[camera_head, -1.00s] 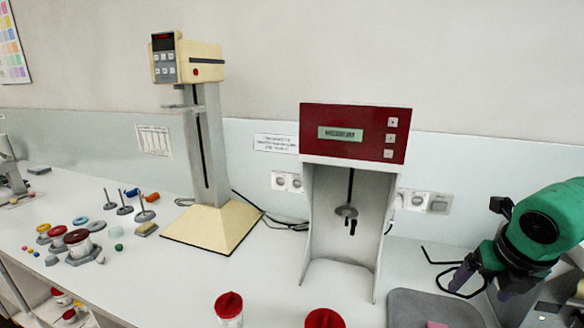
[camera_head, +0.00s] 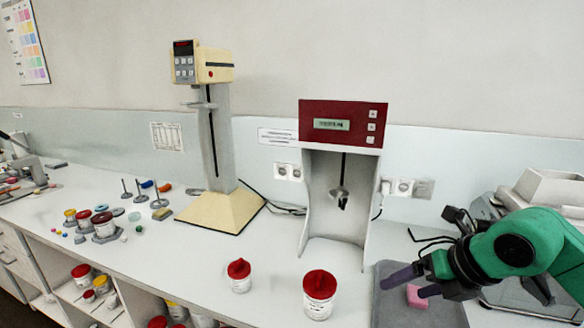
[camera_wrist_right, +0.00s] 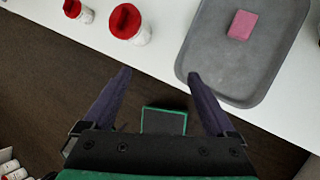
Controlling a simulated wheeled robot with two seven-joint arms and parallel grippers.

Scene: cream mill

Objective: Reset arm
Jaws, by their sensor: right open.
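My right gripper (camera_head: 415,283) comes in from the right in the head view, on a green arm with dark purple fingers. Its fingers are apart with nothing between them. In the right wrist view my right gripper (camera_wrist_right: 160,95) is open over the dark floor, off the bench's front edge. A pink block (camera_head: 415,296) lies on the grey tray (camera_head: 392,318), close to the fingers in the head view. In the wrist view the pink block (camera_wrist_right: 243,25) is on the tray (camera_wrist_right: 205,50), apart from the fingers. My left gripper is not in view.
Two red-lidded white jars (camera_head: 319,295) (camera_head: 239,275) stand at the bench's front. A red-topped machine (camera_head: 342,125) and a cream stand (camera_head: 215,212) are behind. Small pots and weights (camera_head: 105,222) lie at left. A grey-white device (camera_head: 552,190) stands at far right.

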